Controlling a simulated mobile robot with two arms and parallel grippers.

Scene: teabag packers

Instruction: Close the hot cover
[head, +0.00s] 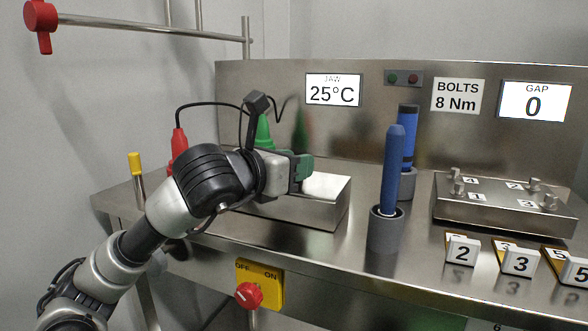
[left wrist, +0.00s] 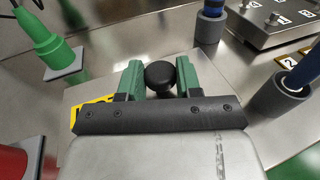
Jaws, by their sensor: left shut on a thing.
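The hot cover looks to be the pale metal top (head: 326,184) of a low steel box on the bench. It also shows in the left wrist view (left wrist: 98,90), with part of a yellow label (left wrist: 88,112) at its left. A round black knob (left wrist: 160,76) stands on it. My left gripper (head: 304,172) is over the box, its green fingers (left wrist: 159,70) shut on the knob, one on each side. My arm hides part of the box, and I cannot tell how far the cover is shut. My right gripper is not in view.
A red cone-shaped thing (head: 179,150) and a green one (head: 264,132) stand left of and behind my gripper. Blue-handled tools stand in grey holders (head: 385,232) to the right. Beyond are a bolted steel block (head: 500,215) and number tags (head: 462,252). A red switch (head: 249,295) is below the bench edge.

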